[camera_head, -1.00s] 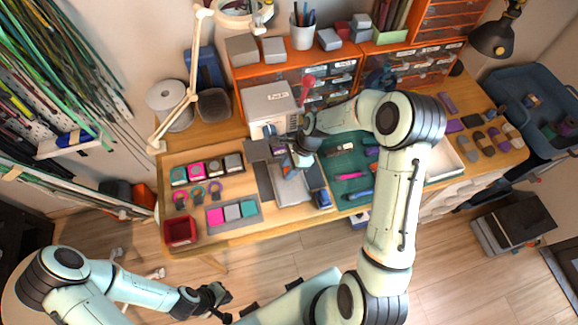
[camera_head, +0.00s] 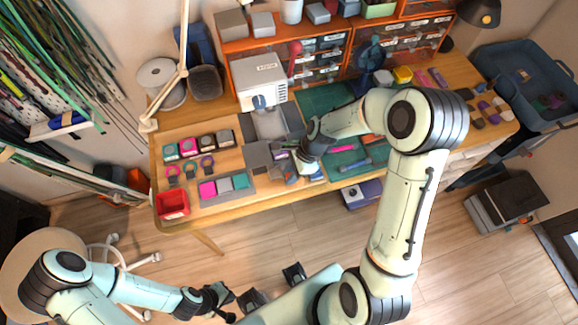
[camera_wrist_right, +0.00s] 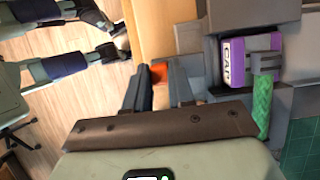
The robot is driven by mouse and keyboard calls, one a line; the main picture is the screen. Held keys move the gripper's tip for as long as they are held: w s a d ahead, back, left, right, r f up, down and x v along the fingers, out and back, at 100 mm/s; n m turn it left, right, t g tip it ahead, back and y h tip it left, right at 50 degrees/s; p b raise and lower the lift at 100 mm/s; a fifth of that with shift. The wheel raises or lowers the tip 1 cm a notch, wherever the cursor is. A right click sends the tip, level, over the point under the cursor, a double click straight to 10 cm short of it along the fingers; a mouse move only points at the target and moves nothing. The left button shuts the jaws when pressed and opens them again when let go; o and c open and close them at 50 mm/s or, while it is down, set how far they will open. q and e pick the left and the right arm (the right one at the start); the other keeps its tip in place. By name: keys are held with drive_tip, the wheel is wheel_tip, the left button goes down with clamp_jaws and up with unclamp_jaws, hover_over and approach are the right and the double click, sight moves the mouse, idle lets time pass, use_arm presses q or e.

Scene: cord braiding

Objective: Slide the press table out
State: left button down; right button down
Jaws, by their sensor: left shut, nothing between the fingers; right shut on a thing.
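The press (camera_head: 258,82) is a white box at the back of the bench. Its grey table (camera_head: 258,156) is out in front of it, near the bench's front edge, and the pale bed (camera_head: 268,125) shows between them. My right gripper (camera_head: 290,177) is at the table's front. In the right wrist view, its fingers (camera_wrist_right: 160,70) are shut on a small orange-red piece (camera_wrist_right: 159,73), likely the table's handle. A purple block marked CAP (camera_wrist_right: 234,62) and a green braided cord (camera_wrist_right: 262,105) are beside it. My left gripper (camera_head: 222,300) is shut and empty, off the bench.
A red bin (camera_head: 172,205), a tray of coloured blocks (camera_head: 226,187) and rings are left of the press table. A green mat (camera_head: 345,160) with tools lies to the right. Open floor (camera_head: 270,240) is in front of the bench.

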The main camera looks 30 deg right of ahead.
drive_tip(key=shift+s+a, duration=0.15)
drive_tip(key=shift+s, duration=0.35)
use_arm(q)
drive_tip(key=shift+s, duration=0.2)
use_arm(e)
drive_tip(key=c, duration=1)
unclamp_jaws()
drive_tip(key=shift+o, duration=0.2)
use_arm(q)
drive_tip(key=shift+w+r+p, duration=0.7)
drive_tip(key=shift+r+p, duration=0.05)
drive_tip(key=shift+r, duration=0.2)
use_arm(e)
drive_tip(key=v, duration=1.3)
drive_tip(key=shift+r, duration=0.2)
